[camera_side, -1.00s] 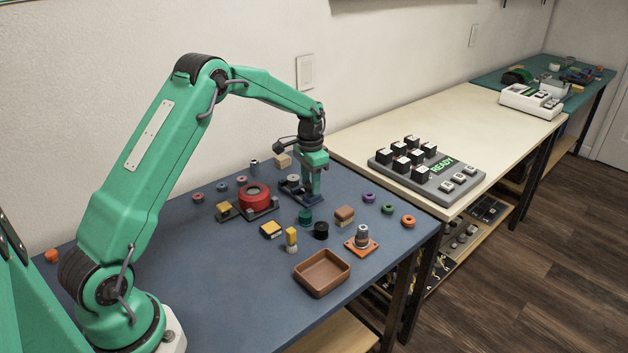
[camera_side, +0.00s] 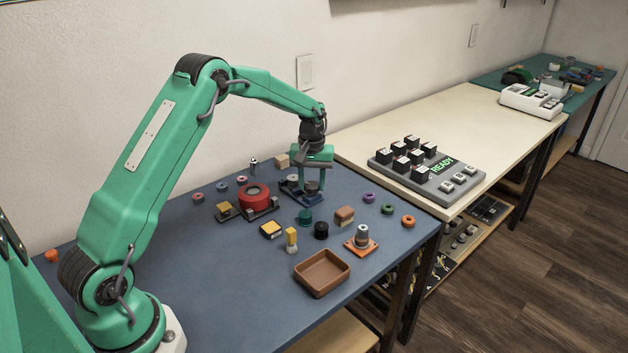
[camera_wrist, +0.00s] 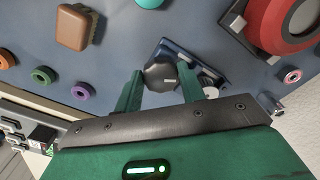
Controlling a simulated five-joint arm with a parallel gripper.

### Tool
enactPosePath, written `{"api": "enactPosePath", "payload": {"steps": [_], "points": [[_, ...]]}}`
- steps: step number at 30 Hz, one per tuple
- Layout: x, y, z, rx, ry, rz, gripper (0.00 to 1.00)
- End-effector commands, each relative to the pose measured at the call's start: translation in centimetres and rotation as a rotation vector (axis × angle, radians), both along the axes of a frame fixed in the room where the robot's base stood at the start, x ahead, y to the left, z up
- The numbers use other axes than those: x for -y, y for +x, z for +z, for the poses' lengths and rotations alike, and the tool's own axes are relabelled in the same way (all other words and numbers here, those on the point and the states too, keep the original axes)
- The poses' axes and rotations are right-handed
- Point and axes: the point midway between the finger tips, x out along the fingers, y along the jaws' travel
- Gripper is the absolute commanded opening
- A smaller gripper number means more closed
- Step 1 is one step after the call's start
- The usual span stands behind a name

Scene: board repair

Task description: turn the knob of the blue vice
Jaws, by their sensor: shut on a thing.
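The blue vice (camera_side: 316,203) sits on the blue-grey table below my gripper, with a dark round knob (camera_side: 312,186) on top. In the wrist view the vice (camera_wrist: 178,47) is a dark blue frame with light metal parts. The knob (camera_wrist: 158,77) there is dark grey with a pale mark on it. My gripper (camera_side: 312,190) points down over the vice, its two green fingers on either side of the knob. In the wrist view my gripper (camera_wrist: 161,88) is shut on the knob. The fingers hide part of the vice.
A red round part (camera_side: 254,197) on a dark base stands left of the vice. A brown tray (camera_side: 322,288) lies near the table's front edge.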

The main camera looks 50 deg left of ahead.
Motion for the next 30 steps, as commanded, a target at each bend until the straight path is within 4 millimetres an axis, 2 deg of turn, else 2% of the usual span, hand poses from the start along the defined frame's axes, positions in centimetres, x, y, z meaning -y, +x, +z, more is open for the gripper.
{"api": "enactPosePath", "payload": {"steps": [15, 21, 30], "points": [[0.12, 0.1, 0.15, -0.004, -0.001, 0.438, 0.17], [0.14, 0.15, 0.16, -0.003, 0.0, 0.527, 0.17], [0.16, 0.17, 0.17, -0.003, 0.0, 0.565, 0.17]]}}
